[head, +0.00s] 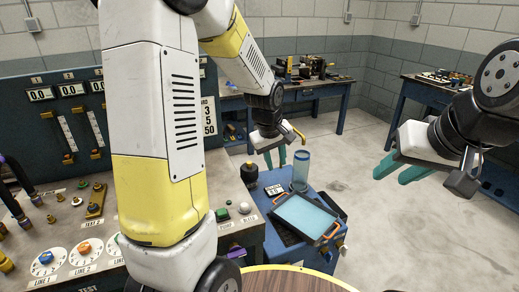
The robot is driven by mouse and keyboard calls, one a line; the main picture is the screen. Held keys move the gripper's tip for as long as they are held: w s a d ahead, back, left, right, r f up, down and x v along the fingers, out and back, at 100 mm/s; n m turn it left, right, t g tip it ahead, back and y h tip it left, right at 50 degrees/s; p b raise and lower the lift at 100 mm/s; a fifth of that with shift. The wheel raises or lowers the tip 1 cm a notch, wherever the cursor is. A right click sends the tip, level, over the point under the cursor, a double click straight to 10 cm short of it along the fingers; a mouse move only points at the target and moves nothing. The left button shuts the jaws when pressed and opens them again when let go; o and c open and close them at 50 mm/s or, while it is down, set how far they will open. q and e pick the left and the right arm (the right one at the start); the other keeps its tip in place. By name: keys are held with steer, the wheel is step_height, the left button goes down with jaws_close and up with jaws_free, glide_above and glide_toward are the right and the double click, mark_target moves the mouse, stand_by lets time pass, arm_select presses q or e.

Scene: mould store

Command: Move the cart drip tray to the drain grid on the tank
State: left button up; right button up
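The drip tray (306,215) is a shallow rectangular tray with a pale blue inside, a metal rim and orange handles at two corners. It sits on top of the blue cart (318,258), near the middle of the head view. My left gripper (275,158) hangs fingers-down above the far end of the cart, beyond the tray and apart from it. Its teal fingers are spread and empty. My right gripper (398,168) is off to the right over the floor, open and empty. I cannot make out a drain grid or tank.
A clear blue cylinder (301,171) and a dark knob-like object (249,173) stand near the tray's far side. A control bench (62,215) fills the left. A round, yellow-rimmed surface (290,279) is at the bottom. Workbenches stand behind. The floor (420,235) at right is clear.

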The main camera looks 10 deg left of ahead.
arm_select(q)
steer(key=s+a+r+m+t, duration=0.1)
steer(key=s+r+m, duration=0.2)
steer(key=s+r, duration=0.4)
steer(key=s+a+r+m+t+h, duration=0.1)
steer(key=s+r+m, duration=0.3)
steer(key=s+r, duration=0.4)
steer(key=s+a, duration=0.1)
steer(key=s, duration=0.5)
steer(key=shift+s+r+m+t, duration=0.2)
steer(key=shift+s+m+t, duration=0.1)
steer(key=shift+s, duration=0.05)
arm_select(e)
steer(key=shift+c, duration=0.3)
